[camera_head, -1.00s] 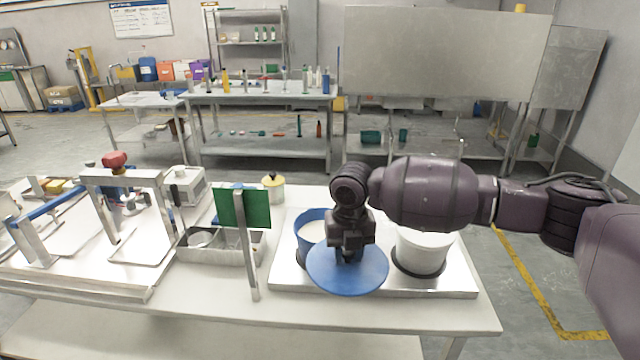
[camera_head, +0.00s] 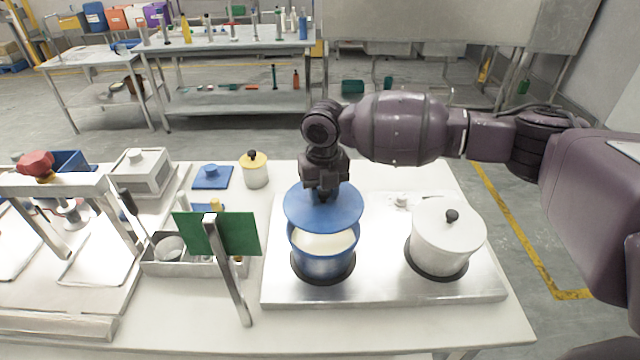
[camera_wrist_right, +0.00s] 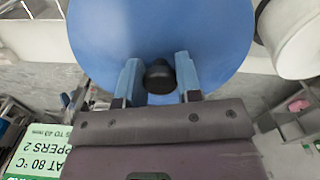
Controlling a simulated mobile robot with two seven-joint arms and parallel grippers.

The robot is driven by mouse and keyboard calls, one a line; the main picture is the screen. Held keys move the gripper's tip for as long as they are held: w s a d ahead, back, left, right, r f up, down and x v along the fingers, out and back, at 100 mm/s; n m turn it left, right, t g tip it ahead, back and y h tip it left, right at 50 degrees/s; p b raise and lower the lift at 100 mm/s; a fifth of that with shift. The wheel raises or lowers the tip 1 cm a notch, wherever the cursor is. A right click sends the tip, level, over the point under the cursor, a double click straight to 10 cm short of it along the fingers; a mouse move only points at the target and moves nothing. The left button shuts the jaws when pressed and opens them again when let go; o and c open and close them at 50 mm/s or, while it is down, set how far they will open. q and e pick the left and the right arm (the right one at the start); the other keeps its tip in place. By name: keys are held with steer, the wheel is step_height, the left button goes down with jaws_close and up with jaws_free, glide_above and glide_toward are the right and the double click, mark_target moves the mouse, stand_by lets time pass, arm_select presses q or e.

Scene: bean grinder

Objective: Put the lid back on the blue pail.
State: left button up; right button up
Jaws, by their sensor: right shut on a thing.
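The blue pail (camera_head: 323,262) stands on a dark round pad on the metal tray, with pale contents showing in its open mouth. My right gripper (camera_head: 324,196) is shut on the black knob of the blue lid (camera_head: 345,213). The lid is held tilted above the back part of the pail's mouth, and the front of the mouth is uncovered. I cannot tell whether the lid touches the rim. In the right wrist view the fingers are on either side of the knob (camera_wrist_right: 160,76), with the lid (camera_wrist_right: 205,28) behind it. My left gripper is not in view.
A white pot (camera_head: 447,240) with its lid on stands right of the pail on the metal tray (camera_head: 385,285). A green sign on a post (camera_head: 217,234) stands to the left. A yellow-lidded canister (camera_head: 254,171) is behind left. The tray's front strip is clear.

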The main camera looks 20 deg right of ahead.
steer(key=shift+s+f+b, duration=0.15)
steer(key=shift+f+b, duration=0.2)
steer(key=shift+b, duration=0.05)
steer(key=shift+f+b, duration=0.35)
steer(key=shift+b, duration=0.05)
step_height(320, 180, down, 2)
steer(key=shift+f+b, duration=0.25)
steer(key=shift+b, duration=0.9)
steer(key=shift+f+b, duration=0.3)
steer(key=shift+f, duration=0.8)
steer(key=shift+w, duration=0.2)
steer(key=shift+p, duration=0.45)
